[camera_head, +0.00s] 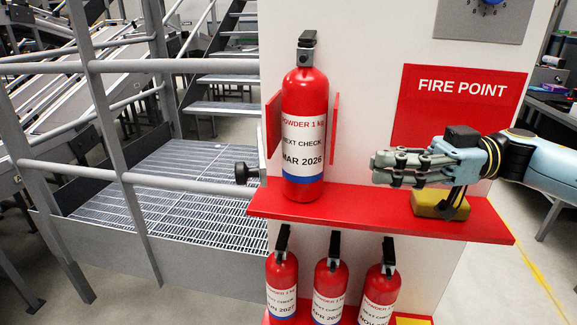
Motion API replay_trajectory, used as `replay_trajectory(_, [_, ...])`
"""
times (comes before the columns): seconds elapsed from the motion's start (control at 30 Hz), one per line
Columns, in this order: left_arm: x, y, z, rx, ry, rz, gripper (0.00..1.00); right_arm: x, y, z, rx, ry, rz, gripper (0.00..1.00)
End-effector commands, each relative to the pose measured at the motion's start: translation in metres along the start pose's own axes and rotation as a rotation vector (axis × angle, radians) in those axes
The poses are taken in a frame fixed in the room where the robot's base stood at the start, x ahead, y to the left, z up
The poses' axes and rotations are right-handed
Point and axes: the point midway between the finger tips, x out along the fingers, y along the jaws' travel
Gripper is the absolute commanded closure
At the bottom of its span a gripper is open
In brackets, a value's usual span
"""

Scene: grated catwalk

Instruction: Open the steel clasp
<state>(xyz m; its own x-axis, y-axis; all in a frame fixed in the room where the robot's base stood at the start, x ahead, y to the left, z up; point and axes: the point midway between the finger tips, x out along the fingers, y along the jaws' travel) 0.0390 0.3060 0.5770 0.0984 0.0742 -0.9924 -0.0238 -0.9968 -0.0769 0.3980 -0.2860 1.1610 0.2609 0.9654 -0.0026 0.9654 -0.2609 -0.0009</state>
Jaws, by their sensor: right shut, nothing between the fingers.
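A red fire extinguisher (304,110) stands upright on a red shelf (300,207), between two red side plates (335,128). A black knob (242,173) with a pale metal piece (262,166) sticks out at the left edge of the white panel. I cannot tell whether this is the steel clasp; no other clasp is clear. My right gripper (377,169) comes in from the right, shut and empty, pointing left above the shelf. It is apart from the extinguisher, with a gap to the right side plate. My left gripper is out of view.
A yellow-brown block (427,205) lies on the shelf below my right gripper. A red FIRE POINT sign (462,100) is behind it. Several small extinguishers (331,290) stand below the shelf. Grey railing (130,66) and grated catwalk (190,185) are at left.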

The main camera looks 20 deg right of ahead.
Motion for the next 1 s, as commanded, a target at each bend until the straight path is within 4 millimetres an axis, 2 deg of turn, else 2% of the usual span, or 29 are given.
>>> replay_trajectory(0.17, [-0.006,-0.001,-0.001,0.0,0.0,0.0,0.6,0.021,-0.001,-0.003,-0.001,0.007,-0.004,1.0])
replay_trajectory(0.6, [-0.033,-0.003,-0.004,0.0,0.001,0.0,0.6,0.111,-0.001,-0.005,0.0,0.009,-0.001,1.0])
replay_trajectory(0.8, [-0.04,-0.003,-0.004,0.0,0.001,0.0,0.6,0.133,-0.001,-0.003,0.001,0.005,-0.002,1.0])
replay_trajectory(1.0, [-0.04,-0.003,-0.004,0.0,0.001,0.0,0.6,0.139,-0.001,-0.001,0.0,0.003,-0.001,1.0])
